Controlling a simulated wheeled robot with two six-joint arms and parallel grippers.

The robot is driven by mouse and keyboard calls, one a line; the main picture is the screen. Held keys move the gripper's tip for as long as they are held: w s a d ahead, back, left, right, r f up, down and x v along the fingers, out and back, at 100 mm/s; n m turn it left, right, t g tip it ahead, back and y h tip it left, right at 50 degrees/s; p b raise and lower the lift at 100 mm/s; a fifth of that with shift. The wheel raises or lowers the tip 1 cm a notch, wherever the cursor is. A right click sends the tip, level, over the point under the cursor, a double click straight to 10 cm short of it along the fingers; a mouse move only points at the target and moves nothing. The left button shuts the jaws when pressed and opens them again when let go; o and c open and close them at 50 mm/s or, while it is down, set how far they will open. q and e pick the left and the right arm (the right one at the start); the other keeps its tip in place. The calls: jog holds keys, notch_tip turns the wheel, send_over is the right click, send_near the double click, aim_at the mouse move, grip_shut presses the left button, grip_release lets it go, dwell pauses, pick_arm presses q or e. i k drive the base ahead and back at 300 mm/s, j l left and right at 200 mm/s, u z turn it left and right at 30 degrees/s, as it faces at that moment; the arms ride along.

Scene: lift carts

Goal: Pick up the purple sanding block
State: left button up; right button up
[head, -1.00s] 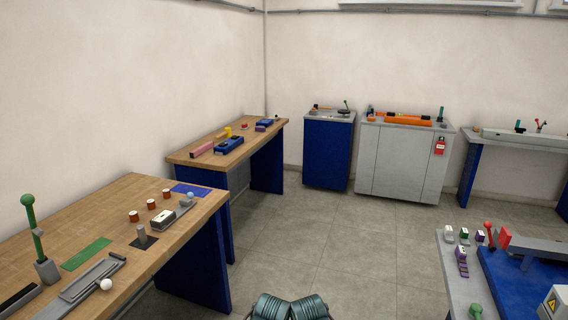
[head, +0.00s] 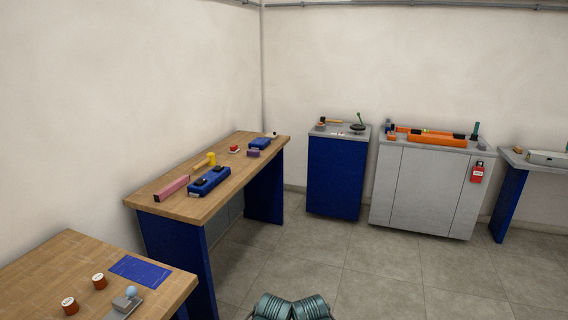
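A small purple block (head: 253,153), which looks like the sanding block, lies on the far wooden workbench (head: 228,178), near its right edge. It is just in front of a blue object (head: 260,143). It is small in view, so its details are hard to tell. Neither of my grippers can be made out. Only teal ribbed parts, which seem to be mine, show at the bottom edge, well short of the bench.
The far bench also holds a pink bar (head: 172,188), a blue tool (head: 209,181), a yellow-headed mallet (head: 211,159) and a red item (head: 234,149). A nearer bench (head: 62,262) stands at lower left. Cabinets (head: 425,190) line the back. The floor (head: 345,265) between is clear.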

aim_at(251, 153)
jog(key=i, duration=1.75)
jog(key=i+u, duration=0.2)
jog(key=u, duration=0.2)
